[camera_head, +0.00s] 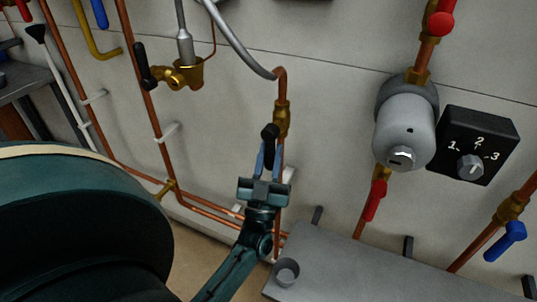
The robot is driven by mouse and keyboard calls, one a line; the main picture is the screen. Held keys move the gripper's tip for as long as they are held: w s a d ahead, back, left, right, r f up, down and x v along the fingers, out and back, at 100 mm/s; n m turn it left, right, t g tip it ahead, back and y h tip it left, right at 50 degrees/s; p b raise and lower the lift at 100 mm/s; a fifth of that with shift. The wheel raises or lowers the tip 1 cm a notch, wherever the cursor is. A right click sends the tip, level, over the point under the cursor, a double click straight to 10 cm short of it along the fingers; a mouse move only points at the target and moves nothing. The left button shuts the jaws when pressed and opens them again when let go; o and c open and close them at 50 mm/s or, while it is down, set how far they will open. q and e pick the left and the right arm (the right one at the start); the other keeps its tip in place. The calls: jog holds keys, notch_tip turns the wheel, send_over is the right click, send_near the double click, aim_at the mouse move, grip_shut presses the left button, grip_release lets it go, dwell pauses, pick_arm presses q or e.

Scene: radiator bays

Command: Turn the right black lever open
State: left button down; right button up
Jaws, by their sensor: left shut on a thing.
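The right black lever (270,134) sits on a brass valve (282,118) in a copper pipe near the middle of the head view. The lever points down, roughly along the pipe, and tilts slightly toward me. My left gripper (269,154) comes up from below and is shut on the black lever, with a blue-grey finger on each side. Another black lever (143,68) is on a brass valve (180,75) farther left. My right gripper is not in view.
A grey cylinder (405,125) and a black dial box (478,145) are on the wall at right. Red levers (375,200) and a blue lever (505,242) are on nearby pipes. A grey shelf (370,270) with a small cup (286,272) lies below right.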

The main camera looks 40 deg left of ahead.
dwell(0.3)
pick_arm(q)
jog(key=c, duration=1.3)
grip_release()
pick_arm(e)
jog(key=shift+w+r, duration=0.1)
pick_arm(q)
jog(key=shift+o, duration=0.2)
jog(key=shift+f, duration=0.1)
